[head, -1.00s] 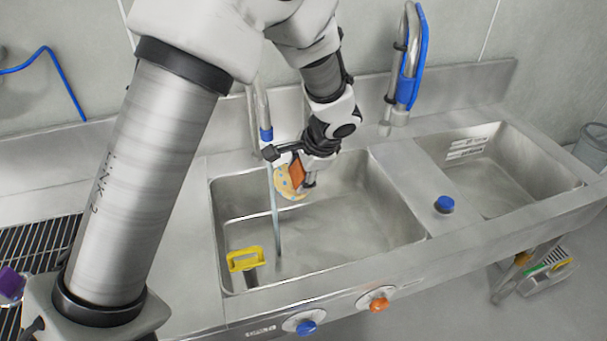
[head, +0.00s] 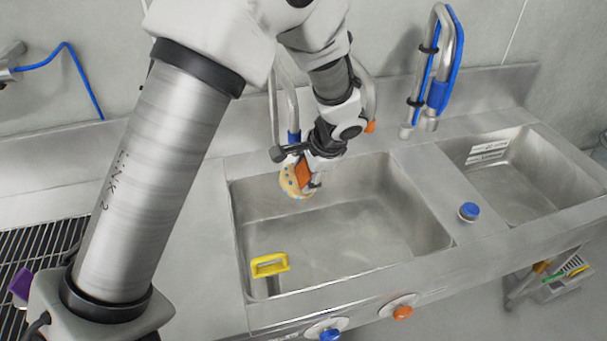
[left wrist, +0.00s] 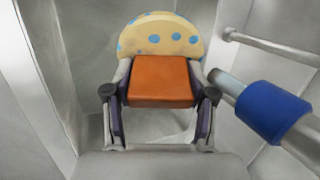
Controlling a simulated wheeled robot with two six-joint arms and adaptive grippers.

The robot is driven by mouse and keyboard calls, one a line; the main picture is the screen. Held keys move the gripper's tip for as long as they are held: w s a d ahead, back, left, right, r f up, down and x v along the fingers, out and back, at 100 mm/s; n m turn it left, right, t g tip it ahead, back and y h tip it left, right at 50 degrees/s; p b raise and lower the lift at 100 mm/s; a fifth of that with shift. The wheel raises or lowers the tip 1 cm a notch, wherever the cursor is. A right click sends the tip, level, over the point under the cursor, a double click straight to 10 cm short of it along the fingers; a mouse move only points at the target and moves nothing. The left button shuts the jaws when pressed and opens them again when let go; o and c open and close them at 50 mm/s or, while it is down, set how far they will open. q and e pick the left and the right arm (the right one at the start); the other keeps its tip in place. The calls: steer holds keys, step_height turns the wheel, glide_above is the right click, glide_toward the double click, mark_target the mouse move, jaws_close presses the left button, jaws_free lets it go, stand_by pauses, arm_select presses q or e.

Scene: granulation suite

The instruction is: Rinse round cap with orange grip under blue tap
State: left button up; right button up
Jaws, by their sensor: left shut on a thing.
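The round cap (head: 291,181) is pale yellow with blue spots and has an orange grip (head: 304,173). My left gripper (head: 308,178) is shut on this grip and holds the cap over the left basin, near its back wall. In the left wrist view the spotted cap (left wrist: 150,38) stands beyond the orange grip (left wrist: 160,82), which sits between both fingers. The blue tap (head: 293,136), a steel spout with a blue collar, is close beside the gripper. Its blue collar (left wrist: 272,111) is right of the gripper in the left wrist view. No water stream shows. My right gripper is not in view.
The left basin (head: 340,235) has a yellow-handled object (head: 270,265) at its front left. A blue knob (head: 330,333) and an orange knob (head: 402,312) are on the sink front. A blue-hosed faucet (head: 437,75) stands between the basins. A wire rack (head: 35,258) lies left.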

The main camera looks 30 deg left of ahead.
arm_select(q)
steer(key=shift+a, duration=0.1)
steer(key=shift+w, duration=0.65)
steer(key=shift+s, duration=0.65)
steer(key=shift+w+p, duration=0.3)
steer(key=shift+w, duration=0.35)
